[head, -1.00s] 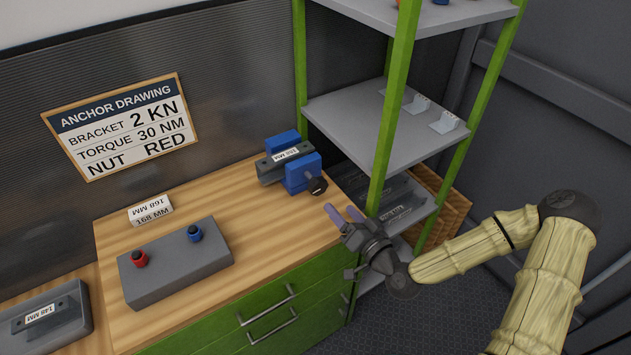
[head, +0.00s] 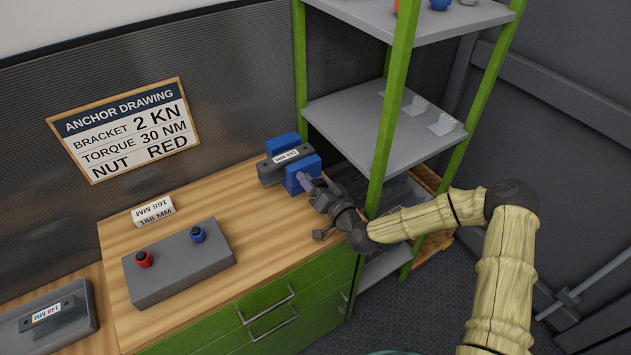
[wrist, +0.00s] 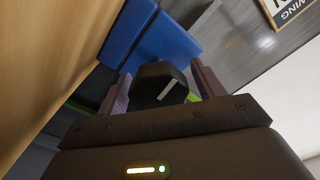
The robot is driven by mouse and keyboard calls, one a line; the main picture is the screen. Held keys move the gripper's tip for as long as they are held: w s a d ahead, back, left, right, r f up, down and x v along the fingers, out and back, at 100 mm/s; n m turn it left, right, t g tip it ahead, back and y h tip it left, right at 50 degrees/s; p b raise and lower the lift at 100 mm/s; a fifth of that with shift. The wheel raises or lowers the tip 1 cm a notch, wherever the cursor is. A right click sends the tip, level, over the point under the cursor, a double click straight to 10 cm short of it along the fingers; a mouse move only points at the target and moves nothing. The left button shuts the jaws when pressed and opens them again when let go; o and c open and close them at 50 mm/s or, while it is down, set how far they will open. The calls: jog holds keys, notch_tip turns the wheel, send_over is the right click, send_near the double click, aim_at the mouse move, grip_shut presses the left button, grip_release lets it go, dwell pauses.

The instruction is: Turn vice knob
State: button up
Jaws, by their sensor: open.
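The vice (head: 287,155) has blue jaws around a grey bracket with a white 148 MM label, and stands at the back right of the wooden bench. In the wrist view its blue jaws (wrist: 165,42) fill the upper left. The black vice knob (wrist: 158,84), with a pale line on its face, lies between the two purple fingers of my gripper (wrist: 160,88). A gap shows on either side of the knob, so the gripper is open around it. In the head view my gripper (head: 308,184) is at the front of the vice and hides the knob.
A green-posted shelf (head: 385,125) stands close to the right of my gripper. A grey block (head: 180,268) with a red nut (head: 143,259) and a blue nut (head: 197,234) sits on the bench. A white 168 MM block (head: 153,211) lies behind it. A drawing sign (head: 125,130) hangs on the wall.

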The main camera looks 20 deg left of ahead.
jog(key=c, duration=1)
jog(key=shift+f+m+b, duration=0.1)
jog(key=shift+m+b, duration=0.2)
jog(key=shift+m, duration=0.2)
